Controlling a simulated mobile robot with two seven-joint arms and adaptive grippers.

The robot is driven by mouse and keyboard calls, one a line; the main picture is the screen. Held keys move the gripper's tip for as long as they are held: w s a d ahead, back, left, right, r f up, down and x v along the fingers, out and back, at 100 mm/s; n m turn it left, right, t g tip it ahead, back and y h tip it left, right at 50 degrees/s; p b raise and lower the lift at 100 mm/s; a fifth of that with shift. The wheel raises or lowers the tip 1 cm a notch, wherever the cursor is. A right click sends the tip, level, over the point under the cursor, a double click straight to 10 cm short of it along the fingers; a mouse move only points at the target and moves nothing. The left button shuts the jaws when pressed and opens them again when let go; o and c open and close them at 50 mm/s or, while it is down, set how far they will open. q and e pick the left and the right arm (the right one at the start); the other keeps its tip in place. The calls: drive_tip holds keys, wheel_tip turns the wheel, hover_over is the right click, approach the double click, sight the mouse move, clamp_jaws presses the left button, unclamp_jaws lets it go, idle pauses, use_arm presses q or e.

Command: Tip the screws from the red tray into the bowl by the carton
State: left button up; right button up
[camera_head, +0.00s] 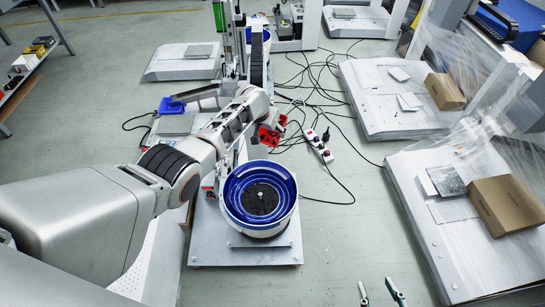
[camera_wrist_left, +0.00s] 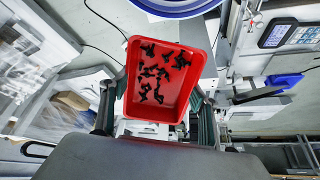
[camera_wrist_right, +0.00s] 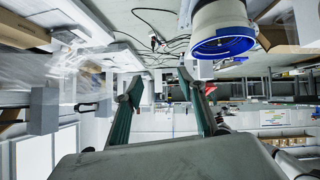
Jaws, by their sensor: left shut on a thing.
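The red tray (camera_wrist_left: 168,112) holds several dark screws (camera_wrist_left: 158,75) on its floor in the left wrist view. My left gripper (camera_wrist_left: 160,95) is shut on it. In the head view only part of the tray (camera_head: 269,137) shows, beyond the near blue bowl. This round blue bowl (camera_head: 233,197) has a stepped inside with a dark centre and stands on a grey plate. Its rim shows at the top of the left wrist view (camera_wrist_left: 180,12). My right gripper (camera_head: 382,294) is open and empty at the bottom of the head view, right of the bowl. Its fingers (camera_wrist_right: 160,88) are apart.
A brown carton (camera_head: 508,210) sits on the near right platform, another carton (camera_head: 445,92) on the one behind. A power strip (camera_head: 318,146) and cables lie on the floor. Clear floor lies right of the near bowl.

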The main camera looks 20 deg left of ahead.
use_arm(q)
drive_tip(key=s+d+f, duration=0.2)
drive_tip(key=s+f, duration=0.3)
drive_tip(key=f, duration=0.4)
drive_tip(key=shift+s+a+r+m+t+h+b, duration=0.15)
drive_tip(key=shift+s+t+h+b, duration=0.25)
drive_tip(key=shift+s+t+b, duration=0.65)
drive_tip(key=shift+s+a+r+m+t+h+b, duration=0.1)
drive_tip(key=shift+s+a+t+h+b, duration=0.3)
drive_tip(key=shift+t, duration=1)
drive_tip(key=shift+s+a+r+m+t+h+b, duration=0.15)
drive_tip(key=shift+s+t+h+b, duration=0.25)
drive_tip(key=shift+s+t+b, duration=0.7)
use_arm(e)
drive_tip(key=shift+w+a+f+y, duration=0.15)
drive_tip(key=shift+a+y, duration=0.1)
drive_tip(key=shift+a, duration=0.4)
drive_tip(key=shift+w+a+f+y, duration=0.1)
drive_tip(key=shift+a+y, duration=0.15)
drive_tip(key=shift+a, duration=0.35)
